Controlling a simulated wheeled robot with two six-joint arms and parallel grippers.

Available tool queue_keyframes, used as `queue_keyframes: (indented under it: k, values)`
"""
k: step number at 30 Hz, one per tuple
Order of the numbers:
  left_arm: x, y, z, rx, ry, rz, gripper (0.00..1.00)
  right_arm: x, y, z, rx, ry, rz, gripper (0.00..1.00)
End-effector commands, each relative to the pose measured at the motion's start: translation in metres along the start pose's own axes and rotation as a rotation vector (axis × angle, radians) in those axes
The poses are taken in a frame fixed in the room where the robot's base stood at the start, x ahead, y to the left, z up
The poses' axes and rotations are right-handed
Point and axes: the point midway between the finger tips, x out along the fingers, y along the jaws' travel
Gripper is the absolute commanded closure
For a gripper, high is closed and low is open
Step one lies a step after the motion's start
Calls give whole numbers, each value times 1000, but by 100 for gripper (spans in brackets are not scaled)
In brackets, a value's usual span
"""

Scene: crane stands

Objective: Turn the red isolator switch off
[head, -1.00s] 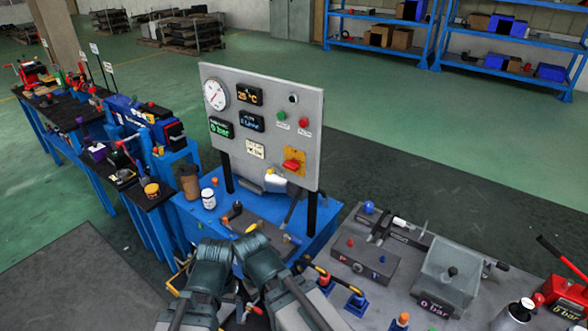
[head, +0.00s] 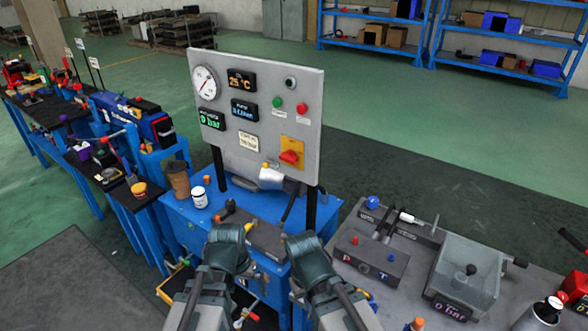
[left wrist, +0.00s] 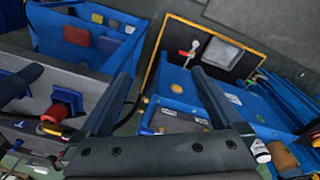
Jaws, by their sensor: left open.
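The red isolator switch (head: 290,157) sits on a yellow plate at the lower right of the upright grey panel (head: 228,165) in the head view. Its small handle looks roughly level. My left gripper (head: 243,236) is low in front of the panel, below and left of the switch and apart from it. In the left wrist view the two fingers of my left gripper (left wrist: 160,85) are spread with nothing between them. I cannot make out the switch there. My right arm comes in beside the left; its fingers are not clear, and it is apart from the switch.
Green and red buttons (head: 302,108) sit above the switch. A silver part (head: 271,178) stands out under the panel. A brown cup (head: 178,180) and a white jar (head: 199,197) stand on the blue bench left of the posts. A grey bench (head: 345,270) lies to the right.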

Motion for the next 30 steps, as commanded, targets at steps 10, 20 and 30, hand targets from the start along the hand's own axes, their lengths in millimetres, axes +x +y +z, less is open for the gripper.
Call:
queue_keyframes:
  k: [10,20,30]
  values:
    - [20,4,-70,147,314,264,0,40,-4,-2,0,0,0,100]
    - [-56,29,-167,371,878,436,0,43,-4,-2,0,0,0,100]
    - [-141,0,-228,381,1362,344,0,43,-4,-2,0,0,0,100]
